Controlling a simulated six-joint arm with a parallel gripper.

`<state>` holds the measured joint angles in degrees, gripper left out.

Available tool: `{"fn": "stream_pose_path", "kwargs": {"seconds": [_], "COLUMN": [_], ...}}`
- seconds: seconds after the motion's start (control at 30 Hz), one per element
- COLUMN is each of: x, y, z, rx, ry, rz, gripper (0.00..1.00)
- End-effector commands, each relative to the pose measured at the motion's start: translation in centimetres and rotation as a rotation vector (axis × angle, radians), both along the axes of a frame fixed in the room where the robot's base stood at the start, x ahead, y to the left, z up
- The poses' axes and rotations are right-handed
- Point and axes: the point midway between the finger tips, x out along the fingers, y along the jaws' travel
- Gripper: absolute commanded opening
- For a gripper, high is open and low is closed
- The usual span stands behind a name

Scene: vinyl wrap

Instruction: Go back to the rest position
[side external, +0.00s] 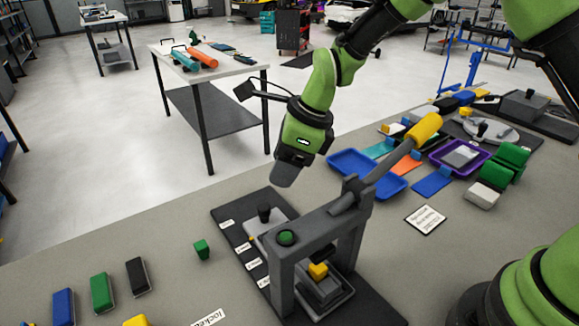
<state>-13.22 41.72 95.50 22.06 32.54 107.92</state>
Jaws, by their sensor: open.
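My gripper (286,174) hangs from the green arm above the back of a grey press on a dark base board, pointing down. It looks empty, and its fingertips are small and partly merged in view. The press frame (360,235) has a lever with a yellow handle (424,129) raised to the upper right. A small yellow block (318,270) sits inside the press on a grey piece. A black knob (264,212) stands on a light plate below my gripper.
Blue trays (352,161), a purple tray (486,155) and green blocks crowd the right. The bench is clear left of my gripper.

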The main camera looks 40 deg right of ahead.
Motion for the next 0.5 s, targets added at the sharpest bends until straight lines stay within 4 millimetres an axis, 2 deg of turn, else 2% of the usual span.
{"fn": "stream_pose_path", "kwargs": {"seconds": [0.13,0.27,0.4,0.5], "x": [-0.6,-2.6,-6.3,-9.5], "y": [-0.8,-2.4,-4.5,-5.9], "z": [2.6,7.3,12.2,14.7], "rx": [-0.025,-0.097,-0.219,-0.323], "ry": [-0.061,-0.188,-0.341,-0.441], "rz": [0.096,0.312,0.598,0.799], "gripper": [0.52,0.52,0.52,0.52]}}
